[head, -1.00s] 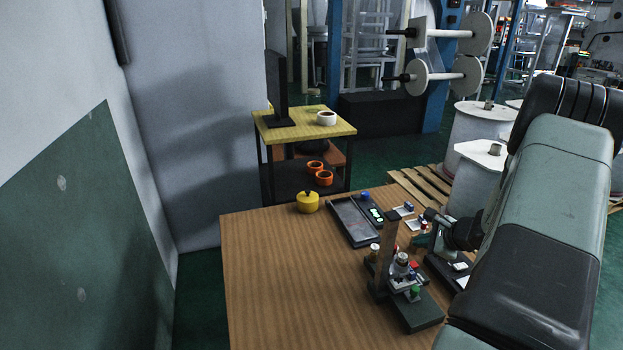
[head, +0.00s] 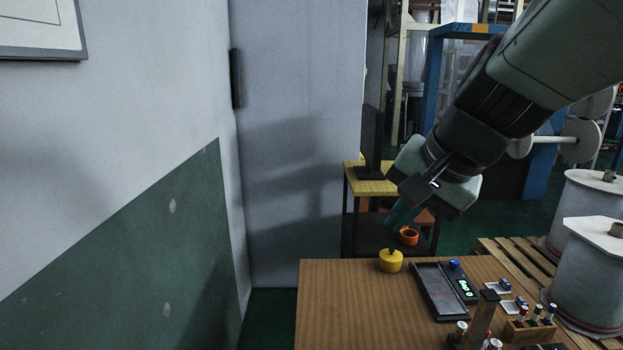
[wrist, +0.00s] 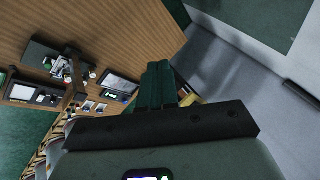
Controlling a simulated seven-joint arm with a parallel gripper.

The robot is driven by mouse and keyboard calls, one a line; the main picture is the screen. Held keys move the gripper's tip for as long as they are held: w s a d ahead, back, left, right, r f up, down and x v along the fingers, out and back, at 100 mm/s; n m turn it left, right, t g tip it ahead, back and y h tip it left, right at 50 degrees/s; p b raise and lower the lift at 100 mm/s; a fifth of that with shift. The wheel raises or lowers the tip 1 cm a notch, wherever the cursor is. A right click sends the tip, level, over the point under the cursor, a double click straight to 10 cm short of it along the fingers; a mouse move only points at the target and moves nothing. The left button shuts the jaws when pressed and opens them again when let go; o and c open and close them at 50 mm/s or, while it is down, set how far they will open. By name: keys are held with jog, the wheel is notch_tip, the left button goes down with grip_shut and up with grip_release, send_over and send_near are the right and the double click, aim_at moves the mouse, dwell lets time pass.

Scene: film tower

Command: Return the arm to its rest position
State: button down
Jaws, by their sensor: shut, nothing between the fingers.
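My gripper (head: 401,214) shows in the head view raised above the far part of the wooden table, with its green fingers pointing down and left. It is shut and empty. In the wrist view its green fingers (wrist: 160,85) lie together with nothing between them. The wooden table (head: 345,310) stands below my arm. My arm reaches in from the upper right of the head view, clear of the tabletop.
On the table are a yellow pot (head: 391,261), a dark tray (head: 438,290), a small device with green lights (head: 465,289) and a rack of vials (head: 530,328). A yellow-topped stand (head: 372,186) is behind. White drums (head: 590,270) stand at right. A wall is at left.

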jog(key=s+a+n+h, duration=0.1)
jog(key=s+n+h, duration=0.2)
jog(key=s, duration=1.1)
jog(key=n, duration=0.3)
jog(key=shift+s+a+f+n, duration=0.15)
jog(key=shift+s+f+n, duration=0.15)
jog(key=shift+s+f, duration=0.1)
